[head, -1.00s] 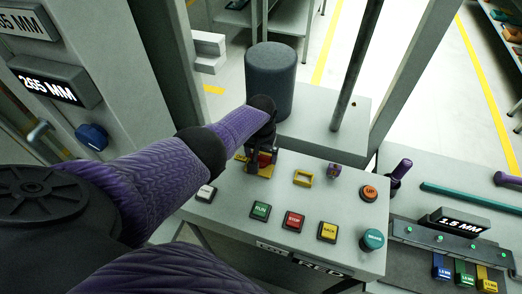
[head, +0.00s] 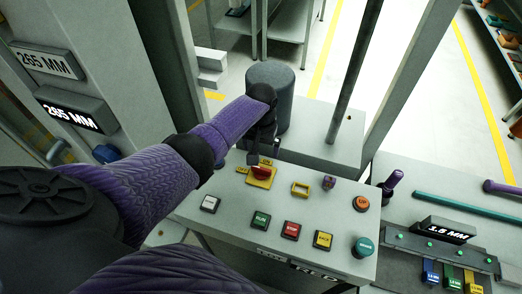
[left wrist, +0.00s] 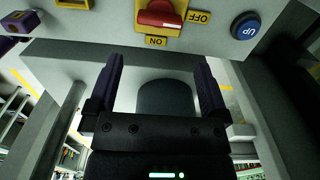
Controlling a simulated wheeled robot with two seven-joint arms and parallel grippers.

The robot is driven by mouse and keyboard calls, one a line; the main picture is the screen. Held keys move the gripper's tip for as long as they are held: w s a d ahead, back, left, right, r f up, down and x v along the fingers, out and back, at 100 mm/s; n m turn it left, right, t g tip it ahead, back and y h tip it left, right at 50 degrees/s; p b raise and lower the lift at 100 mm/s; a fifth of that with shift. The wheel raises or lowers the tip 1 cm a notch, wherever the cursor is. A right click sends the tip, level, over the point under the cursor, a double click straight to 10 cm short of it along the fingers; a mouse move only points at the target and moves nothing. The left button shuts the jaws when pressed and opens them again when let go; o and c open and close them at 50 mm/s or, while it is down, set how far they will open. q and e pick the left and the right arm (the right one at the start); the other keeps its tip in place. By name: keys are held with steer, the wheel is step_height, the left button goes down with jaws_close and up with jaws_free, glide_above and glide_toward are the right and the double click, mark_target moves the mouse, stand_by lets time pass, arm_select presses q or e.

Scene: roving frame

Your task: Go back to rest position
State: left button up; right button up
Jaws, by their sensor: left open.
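My left gripper (head: 264,156) is above the back part of the sloped control panel (head: 233,207), just behind the red rotary switch (head: 261,173) on its yellow plate. In the left wrist view the two fingers (left wrist: 160,85) stand apart with nothing between them. The red switch (left wrist: 159,13) shows at the top of that view, beyond the fingertips and apart from them, with ON and OFF labels beside it. My right gripper is not in view.
A dark grey cylinder (head: 270,80) stands behind my gripper. A thin post (head: 352,75) rises to its right.

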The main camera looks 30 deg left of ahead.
arm_select(q)
steer(key=shift+r, duration=0.25)
